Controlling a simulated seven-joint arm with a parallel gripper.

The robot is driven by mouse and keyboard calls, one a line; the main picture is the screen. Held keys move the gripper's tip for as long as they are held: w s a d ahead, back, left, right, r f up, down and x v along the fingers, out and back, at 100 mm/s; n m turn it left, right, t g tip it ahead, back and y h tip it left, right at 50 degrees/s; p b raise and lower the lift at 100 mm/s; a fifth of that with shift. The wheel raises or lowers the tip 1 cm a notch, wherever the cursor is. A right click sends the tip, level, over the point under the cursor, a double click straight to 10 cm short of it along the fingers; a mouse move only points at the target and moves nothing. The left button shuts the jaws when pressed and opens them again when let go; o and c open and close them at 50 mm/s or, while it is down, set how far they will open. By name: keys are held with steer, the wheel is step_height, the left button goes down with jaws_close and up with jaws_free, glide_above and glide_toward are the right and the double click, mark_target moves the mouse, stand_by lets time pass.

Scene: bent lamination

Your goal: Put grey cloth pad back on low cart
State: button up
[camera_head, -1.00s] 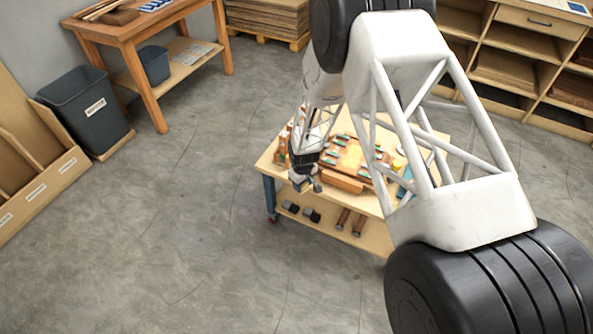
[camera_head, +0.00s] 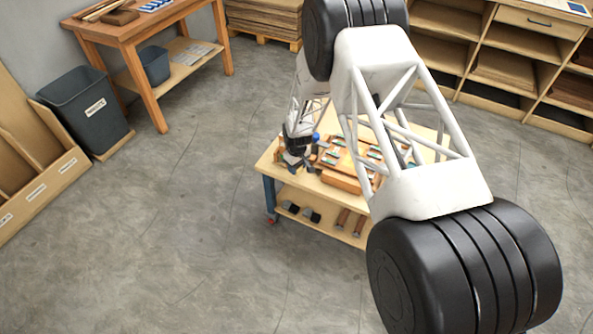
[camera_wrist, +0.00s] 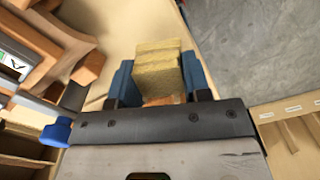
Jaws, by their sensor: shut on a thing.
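My gripper (camera_head: 297,165) is over the left end of the low cart (camera_head: 268,155) in the head view, close above its top. In the wrist view, its blue fingers (camera_wrist: 160,78) are shut on a yellow-tan, layered, fibrous-looking pad (camera_wrist: 158,62). An orange-brown surface shows just below the pad between the fingers. The pad cannot be made out in the head view. I see no thing that is clearly a grey cloth pad. The cart top (camera_wrist: 118,25) shows as a pale wooden board in the wrist view.
A wooden form with clamps (camera_head: 345,160) fills the cart's middle; wooden clamp parts (camera_wrist: 75,55) are left of the fingers. A blue knob (camera_wrist: 57,130) is close by. Dark grey-headed tools (camera_head: 311,214) lie on the lower shelf. The floor (camera_head: 200,220) around the cart is clear.

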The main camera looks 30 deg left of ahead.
steer(key=shift+a, duration=0.1)
steer(key=shift+w+a, duration=0.15)
steer(key=shift+w, duration=0.1)
steer(key=shift+w+f, duration=0.1)
steer(key=shift+f, duration=1.65)
steer(key=shift+f, duration=0.15)
steer(key=o, duration=0.8)
steer(key=shift+r, duration=6.15)
